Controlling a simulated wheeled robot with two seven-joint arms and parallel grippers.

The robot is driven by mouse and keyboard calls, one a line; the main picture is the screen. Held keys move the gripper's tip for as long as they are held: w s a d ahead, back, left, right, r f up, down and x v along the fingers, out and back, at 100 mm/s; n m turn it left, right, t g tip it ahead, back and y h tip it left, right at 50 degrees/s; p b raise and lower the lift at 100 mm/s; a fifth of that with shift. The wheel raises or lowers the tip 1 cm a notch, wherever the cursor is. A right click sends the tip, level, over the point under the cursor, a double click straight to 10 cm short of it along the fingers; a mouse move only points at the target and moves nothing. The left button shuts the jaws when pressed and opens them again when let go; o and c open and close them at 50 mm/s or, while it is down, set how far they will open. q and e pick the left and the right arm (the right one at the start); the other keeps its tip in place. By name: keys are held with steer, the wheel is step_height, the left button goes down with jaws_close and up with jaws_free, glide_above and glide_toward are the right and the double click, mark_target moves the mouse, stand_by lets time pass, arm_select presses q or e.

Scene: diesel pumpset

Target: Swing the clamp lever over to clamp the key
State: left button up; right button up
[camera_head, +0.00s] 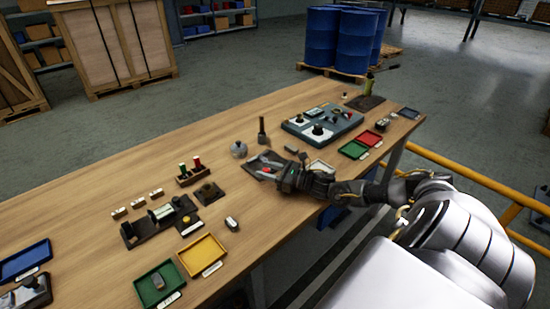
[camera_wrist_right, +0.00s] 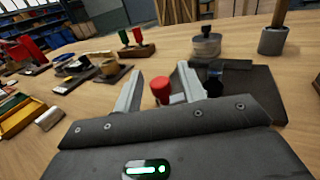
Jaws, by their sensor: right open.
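My right gripper (camera_head: 266,167) reaches in from the right over a dark fixture plate (camera_head: 252,168) near the middle of the bench. In the right wrist view its two pale fingers (camera_wrist_right: 160,85) are apart. A red knob (camera_wrist_right: 161,90), which looks like the end of the clamp lever, shows between them, with a gap on its left; contact on its right cannot be told. A pale piece lies beside the knob. The fixture plate (camera_wrist_right: 262,90) extends right of the fingers, with a small dark block (camera_wrist_right: 215,86) on it. The key cannot be made out. My left gripper is out of view.
A grey round pot (camera_head: 239,149) and a dark upright post (camera_head: 262,131) stand behind the fixture. A rack with red and green handles (camera_head: 194,172) is to the left. A grey panel (camera_head: 322,124) and a red tray (camera_head: 370,138) are to the right.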

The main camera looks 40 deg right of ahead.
steer(key=b+v, duration=0.1)
steer(key=v, duration=0.8)
steer(key=shift+s+b, duration=0.2)
steer(key=shift+b, duration=0.2)
steer(key=shift+s+d, duration=0.3)
steer(key=shift+s, duration=0.2)
